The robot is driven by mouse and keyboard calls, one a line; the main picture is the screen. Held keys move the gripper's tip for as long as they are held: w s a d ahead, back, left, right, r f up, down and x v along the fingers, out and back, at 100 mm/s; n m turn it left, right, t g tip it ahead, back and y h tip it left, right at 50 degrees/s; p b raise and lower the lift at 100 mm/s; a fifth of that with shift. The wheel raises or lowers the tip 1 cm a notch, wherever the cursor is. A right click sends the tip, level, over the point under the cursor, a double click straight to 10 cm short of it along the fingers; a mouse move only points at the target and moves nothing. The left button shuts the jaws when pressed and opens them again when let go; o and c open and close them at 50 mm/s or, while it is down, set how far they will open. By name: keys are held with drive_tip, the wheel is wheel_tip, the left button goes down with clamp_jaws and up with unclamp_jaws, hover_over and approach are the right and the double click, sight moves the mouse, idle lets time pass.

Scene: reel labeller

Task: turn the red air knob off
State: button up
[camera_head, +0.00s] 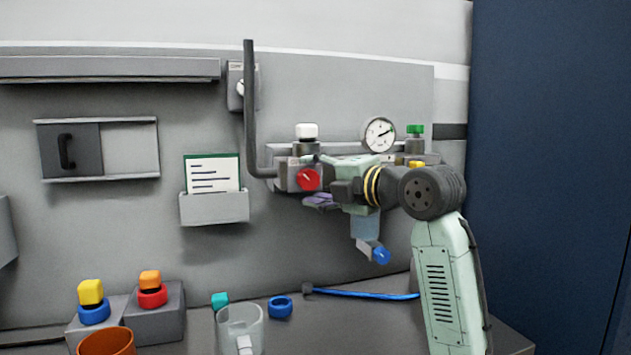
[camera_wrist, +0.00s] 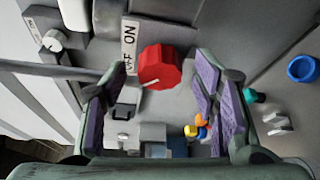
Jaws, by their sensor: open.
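The red air knob (camera_head: 308,179) is on the front of a grey valve block on the wall panel. In the wrist view the red knob (camera_wrist: 159,67) sits beside a white label (camera_wrist: 129,45) reading ON and OFF, with a pale mark on its lower-left face. My gripper (camera_head: 322,181) is just right of the knob in the head view, coming in from the right. In the wrist view my gripper (camera_wrist: 153,100) is open, its purple-padded fingers apart on either side of the knob. I see no finger touching the knob.
A pressure gauge (camera_head: 379,135), a white cap (camera_head: 307,131) and a green cap (camera_head: 415,131) are close above. A long dark lever (camera_head: 250,105) stands left of the knob. A card holder (camera_head: 214,207) hangs further left. A blue knob (camera_head: 381,256) is below my gripper.

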drive_tip(key=f+v, duration=0.1)
drive_tip(key=v, duration=1.1)
drive_tip(key=shift+r, duration=0.45)
